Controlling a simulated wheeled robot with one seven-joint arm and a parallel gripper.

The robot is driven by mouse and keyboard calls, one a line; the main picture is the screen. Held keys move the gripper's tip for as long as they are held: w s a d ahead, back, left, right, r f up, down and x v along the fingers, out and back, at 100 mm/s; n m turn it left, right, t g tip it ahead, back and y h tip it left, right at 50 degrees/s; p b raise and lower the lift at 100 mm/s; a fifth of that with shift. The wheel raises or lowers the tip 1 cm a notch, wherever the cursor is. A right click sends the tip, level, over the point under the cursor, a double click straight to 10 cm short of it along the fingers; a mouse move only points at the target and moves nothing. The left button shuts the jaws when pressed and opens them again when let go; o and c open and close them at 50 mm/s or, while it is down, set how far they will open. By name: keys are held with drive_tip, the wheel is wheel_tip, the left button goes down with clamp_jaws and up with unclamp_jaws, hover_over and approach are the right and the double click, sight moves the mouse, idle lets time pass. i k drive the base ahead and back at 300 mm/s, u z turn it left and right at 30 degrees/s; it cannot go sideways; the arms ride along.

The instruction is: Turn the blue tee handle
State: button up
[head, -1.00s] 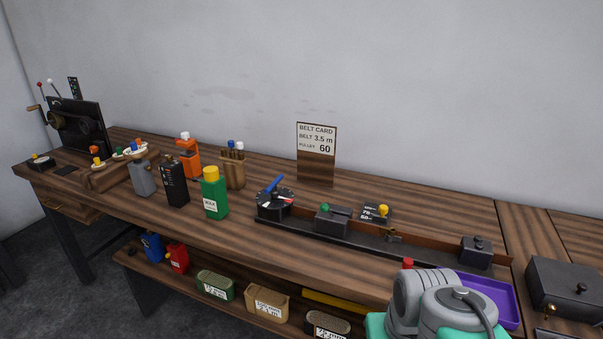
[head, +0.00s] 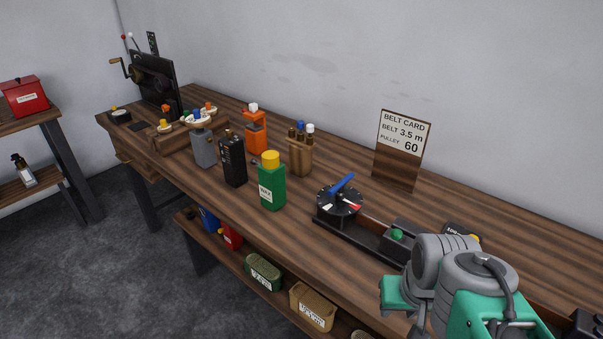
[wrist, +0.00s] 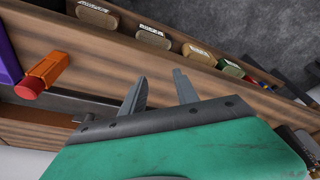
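The blue tee handle (head: 342,184) sits on top of a round black dial unit (head: 339,202) with white and red marks, at the left end of a dark rail on the bench. It stands left of my arm in the head view. My gripper (wrist: 160,85) shows in the wrist view with its two grey fingers apart and nothing between them. In the head view my arm's grey and green links cover the lower right and the fingers are hidden. The handle is not recognisable in the wrist view.
A green yellow-capped bottle (head: 271,182), a black can (head: 232,160) and a wooden holder (head: 300,156) stand left of the dial. A belt card (head: 402,148) stands behind. Labelled tins (head: 313,305) sit on the lower shelf. An orange red-tipped object (wrist: 44,74) is near my gripper.

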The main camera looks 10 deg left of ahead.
sight(341, 184)
drive_tip(key=u, duration=0.2)
drive_tip(key=i, duration=0.2)
drive_tip(key=u, duration=0.15)
drive_tip(key=k, duration=1.05)
drive_tip(key=u, duration=1.3)
drive_tip(key=i, duration=1.55)
drive_tip(key=z, duration=0.6)
